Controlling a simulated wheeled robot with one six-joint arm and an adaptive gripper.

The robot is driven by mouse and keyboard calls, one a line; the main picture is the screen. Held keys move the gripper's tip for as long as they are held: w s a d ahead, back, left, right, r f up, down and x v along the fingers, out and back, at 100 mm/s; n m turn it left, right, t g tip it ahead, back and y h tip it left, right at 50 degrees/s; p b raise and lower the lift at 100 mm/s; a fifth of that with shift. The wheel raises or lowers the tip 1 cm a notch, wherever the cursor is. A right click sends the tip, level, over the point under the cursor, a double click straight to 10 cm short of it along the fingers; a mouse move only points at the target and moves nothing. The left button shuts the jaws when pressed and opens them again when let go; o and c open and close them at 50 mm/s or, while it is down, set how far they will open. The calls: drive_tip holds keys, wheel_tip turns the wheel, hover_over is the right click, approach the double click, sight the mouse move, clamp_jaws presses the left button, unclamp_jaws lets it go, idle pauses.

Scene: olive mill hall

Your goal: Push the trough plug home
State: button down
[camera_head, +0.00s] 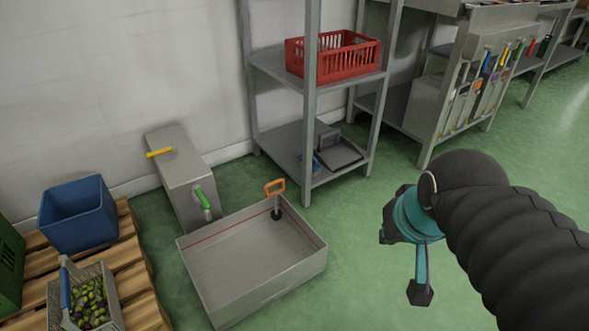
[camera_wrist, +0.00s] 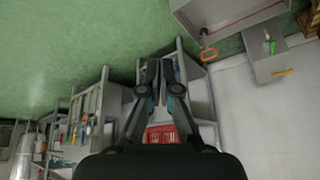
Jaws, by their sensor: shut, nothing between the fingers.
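The trough plug (camera_head: 276,212) has an orange loop handle on a grey stem with a dark base. It stands upright inside the shallow grey metal trough (camera_head: 262,292), near its far right corner. How deep the plug sits is too small to tell. In the wrist view the plug's orange handle (camera_wrist: 208,55) shows at the top right, by the edge of the trough (camera_wrist: 245,22). My gripper (camera_head: 421,292) is right of the trough, well apart from the plug, and points down. In the wrist view my gripper (camera_wrist: 159,72) is shut and empty.
A metal cabinet (camera_head: 182,172) with a yellow lever (camera_head: 160,152) and a green lever (camera_head: 202,197) stands behind the trough. A shelf rack (camera_head: 310,110) with a red basket (camera_head: 333,57) stands behind. A pallet (camera_head: 130,262) carries a blue crate (camera_head: 78,215). Green floor is clear between trough and gripper.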

drive_tip(key=w+a+r+m+g+p, duration=0.1)
drive_tip(key=w+a+r, duration=0.1)
drive_tip(key=w, duration=0.5)
drive_tip(key=w+a+r+m+p, duration=0.1)
drive_tip(key=w+a+r+m, duration=0.15)
drive_tip(key=w, duration=0.55)
drive_tip(key=m+g+y+p, duration=0.1)
drive_tip(key=m+g+p, duration=0.15)
drive_tip(key=m, duration=0.45)
hover_over(276, 192)
drive_tip(key=f, duration=3.3)
drive_tip(key=shift+s+b, duration=0.2)
drive_tip(key=shift+b, duration=0.2)
wheel_tip(276, 192, down, 5)
drive_tip(key=shift+r+b, duration=0.15)
drive_tip(key=shift+b, duration=0.7)
drive_tip(key=shift+s, duration=0.1)
drive_tip(key=shift+d, duration=0.1)
